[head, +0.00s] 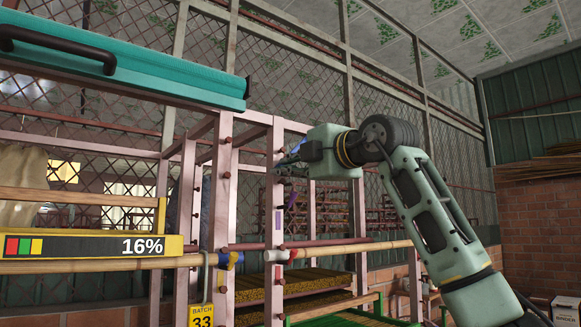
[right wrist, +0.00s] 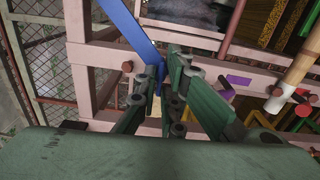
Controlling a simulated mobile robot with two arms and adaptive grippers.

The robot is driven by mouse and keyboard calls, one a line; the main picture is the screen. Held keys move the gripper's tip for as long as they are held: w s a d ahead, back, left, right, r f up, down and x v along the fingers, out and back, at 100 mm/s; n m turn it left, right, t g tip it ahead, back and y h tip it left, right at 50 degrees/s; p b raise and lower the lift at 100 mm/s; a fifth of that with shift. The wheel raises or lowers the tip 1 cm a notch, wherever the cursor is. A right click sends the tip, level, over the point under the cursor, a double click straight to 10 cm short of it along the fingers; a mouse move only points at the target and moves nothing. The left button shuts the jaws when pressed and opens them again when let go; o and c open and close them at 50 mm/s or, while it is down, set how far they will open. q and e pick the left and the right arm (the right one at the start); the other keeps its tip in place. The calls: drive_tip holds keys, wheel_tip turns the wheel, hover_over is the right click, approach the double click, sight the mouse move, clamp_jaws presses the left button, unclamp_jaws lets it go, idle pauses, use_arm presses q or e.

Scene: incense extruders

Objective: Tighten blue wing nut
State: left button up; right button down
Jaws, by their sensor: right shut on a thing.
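The blue wing nut (head: 297,147) shows in the head view as a small blue patch by the pink upright post (head: 278,185). In the right wrist view its long flat blue wing (right wrist: 130,35) runs down to the fingertips. My right gripper (head: 281,163) is at the post, high on the rack. In the right wrist view the dark green fingers of my right gripper (right wrist: 166,68) are shut on the lower end of the blue piece. The nut's centre and its thread are hidden behind the fingers. My left gripper is not in view.
A purple piece (head: 291,200) sits on the post just below. Red pegs stick out of the posts.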

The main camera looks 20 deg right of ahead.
drive_tip(key=c, duration=1.9)
unclamp_jaws()
drive_tip(key=shift+d, duration=0.1)
drive_tip(key=shift+o, duration=0.2)
drive_tip(key=v, duration=1.2)
